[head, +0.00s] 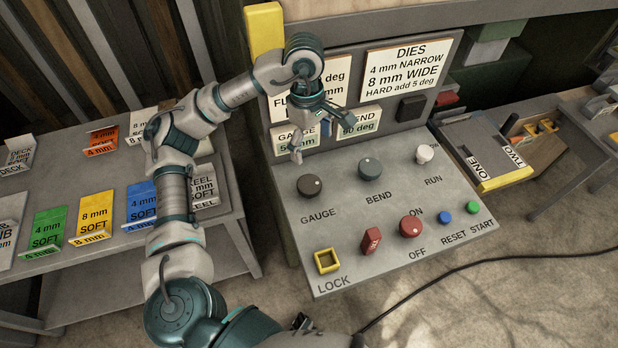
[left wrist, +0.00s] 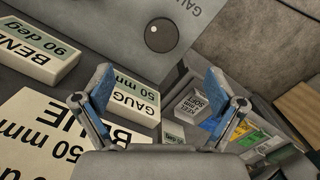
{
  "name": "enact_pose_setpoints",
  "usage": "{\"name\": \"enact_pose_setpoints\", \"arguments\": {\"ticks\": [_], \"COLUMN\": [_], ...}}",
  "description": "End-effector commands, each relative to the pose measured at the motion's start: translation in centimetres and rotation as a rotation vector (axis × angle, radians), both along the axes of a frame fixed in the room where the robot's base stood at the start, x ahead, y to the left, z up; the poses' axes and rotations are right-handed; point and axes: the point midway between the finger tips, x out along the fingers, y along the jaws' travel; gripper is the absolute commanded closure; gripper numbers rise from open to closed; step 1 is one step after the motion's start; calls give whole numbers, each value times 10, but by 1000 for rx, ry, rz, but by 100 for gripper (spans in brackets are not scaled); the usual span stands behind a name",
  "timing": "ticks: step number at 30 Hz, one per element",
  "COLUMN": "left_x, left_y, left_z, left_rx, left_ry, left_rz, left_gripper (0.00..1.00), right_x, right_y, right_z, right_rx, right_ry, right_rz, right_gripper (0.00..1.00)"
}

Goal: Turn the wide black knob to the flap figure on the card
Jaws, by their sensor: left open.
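The black GAUGE knob (head: 310,186), round with a small pale mark, is at the upper left of the sloped panel. It also shows in the left wrist view (left wrist: 160,35). A white card (head: 336,76) on the backboard is partly hidden by my left arm; "deg" and "FL" show, the flap line is not fully readable. My left gripper (head: 311,140) is open and empty, above and behind the GAUGE knob, apart from it. My right gripper is not in view.
Plates read GAUGE 50 mm (left wrist: 133,100) and BEND 90 deg (head: 358,123). A DIES card (head: 408,70) hangs right.

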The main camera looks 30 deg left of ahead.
Motion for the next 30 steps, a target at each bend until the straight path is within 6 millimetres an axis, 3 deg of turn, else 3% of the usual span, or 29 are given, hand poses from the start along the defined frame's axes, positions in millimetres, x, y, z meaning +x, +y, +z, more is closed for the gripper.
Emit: {"name": "enact_pose_setpoints", "arguments": {"ticks": [4,8,10,16,30], "left_x": [-1,-2,-1,-2,-3], "left_y": [4,6,6,6,5], "left_z": [16,10,-1,-47,-140], "left_rx": [79,95,96,93,94], "left_ry": [-15,-12,-10,-8,-12], "left_rz": [9,12,11,11,12], "left_gripper": [5,5,5,5,5], "right_x": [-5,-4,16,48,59], "right_y": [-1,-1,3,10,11], "right_z": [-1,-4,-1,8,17], "right_rx": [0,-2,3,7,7], "right_ry": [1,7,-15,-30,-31], "right_rz": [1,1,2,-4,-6], "right_gripper": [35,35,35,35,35]}}
